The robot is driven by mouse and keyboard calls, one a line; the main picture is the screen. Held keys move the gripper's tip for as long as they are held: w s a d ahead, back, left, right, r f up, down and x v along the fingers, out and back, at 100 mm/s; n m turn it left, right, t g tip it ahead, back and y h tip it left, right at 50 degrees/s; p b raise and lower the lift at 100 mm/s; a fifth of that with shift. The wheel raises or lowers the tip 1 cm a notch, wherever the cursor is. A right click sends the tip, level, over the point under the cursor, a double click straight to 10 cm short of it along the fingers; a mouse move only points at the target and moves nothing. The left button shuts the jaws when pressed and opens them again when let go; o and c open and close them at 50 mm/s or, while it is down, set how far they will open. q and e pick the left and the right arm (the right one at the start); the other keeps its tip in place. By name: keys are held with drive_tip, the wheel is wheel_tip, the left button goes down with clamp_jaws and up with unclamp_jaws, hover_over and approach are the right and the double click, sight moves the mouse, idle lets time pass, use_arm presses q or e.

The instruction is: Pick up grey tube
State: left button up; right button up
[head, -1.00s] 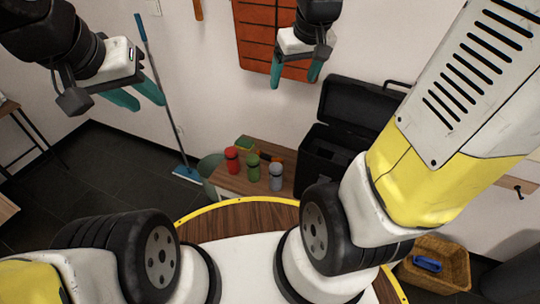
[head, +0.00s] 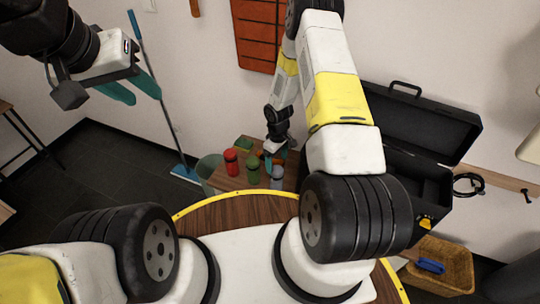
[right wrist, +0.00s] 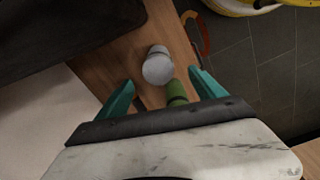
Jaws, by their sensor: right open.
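The grey tube (head: 278,176) stands on the small wooden table behind the round table, partly covered by my right gripper (head: 275,158) in the head view. In the right wrist view the grey tube (right wrist: 157,66) appears from above, between and beyond the teal fingertips of my right gripper (right wrist: 161,78). That gripper is open and empty. A green tube (right wrist: 176,93) is close to the grey one, nearer the right-hand finger in that view. My left gripper (head: 135,90) is open and empty, raised at the upper left, far from the tubes.
A red tube (head: 231,161) and the green tube (head: 253,168) stand left of the grey one. An open black case (head: 415,120) is to the right. A wicker basket (head: 455,262) sits at lower right.

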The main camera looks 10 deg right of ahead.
sight(277, 169)
drive_tip(key=f, duration=0.8)
drive_tip(key=shift+w+d+f, duration=0.1)
drive_tip(key=shift+w+f, duration=0.05)
drive_tip(key=shift+w, duration=0.15)
drive_tip(key=shift+c, duration=0.2)
clamp_jaws()
